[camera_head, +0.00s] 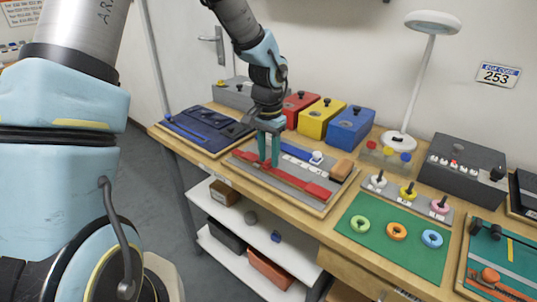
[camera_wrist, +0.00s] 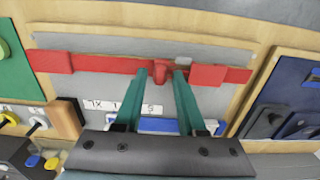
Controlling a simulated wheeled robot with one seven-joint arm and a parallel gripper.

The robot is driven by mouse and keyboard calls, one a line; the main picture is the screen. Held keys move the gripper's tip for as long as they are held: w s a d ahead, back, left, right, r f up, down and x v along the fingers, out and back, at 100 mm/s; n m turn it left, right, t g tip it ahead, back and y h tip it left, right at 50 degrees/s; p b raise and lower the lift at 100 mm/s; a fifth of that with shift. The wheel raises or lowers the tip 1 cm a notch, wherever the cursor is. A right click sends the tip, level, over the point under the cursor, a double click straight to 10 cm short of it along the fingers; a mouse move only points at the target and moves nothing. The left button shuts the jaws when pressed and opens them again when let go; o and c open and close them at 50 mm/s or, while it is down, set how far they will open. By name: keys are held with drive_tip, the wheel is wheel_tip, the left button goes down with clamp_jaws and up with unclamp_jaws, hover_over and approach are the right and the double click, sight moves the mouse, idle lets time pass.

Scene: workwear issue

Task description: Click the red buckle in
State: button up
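A red strap with a red buckle lies across the grey board (camera_head: 292,182) on the bench. In the wrist view, the long strap part (camera_wrist: 100,65) comes in from the left to a small red buckle piece (camera_wrist: 162,69). A wider red buckle block (camera_wrist: 207,75) sits to its right, with short strap beyond. My gripper (camera_head: 268,163) points down over the strap. In the wrist view my gripper (camera_wrist: 162,75) has its two green fingers apart, one on each side of the small piece. I cannot tell whether either finger touches it. The fingers partly hide the gap between the buckle parts.
A blue strap (camera_head: 296,152) and an orange-brown block (camera_head: 342,169) share the board. Red (camera_head: 299,108), yellow (camera_head: 320,117) and blue boxes (camera_head: 350,126) stand behind. A dark blue board (camera_head: 205,130) lies left, a green mat with rings (camera_head: 372,255) right.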

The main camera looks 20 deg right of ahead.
clamp_jaws()
drive_tip(key=shift+w, duration=0.1)
idle(1.1)
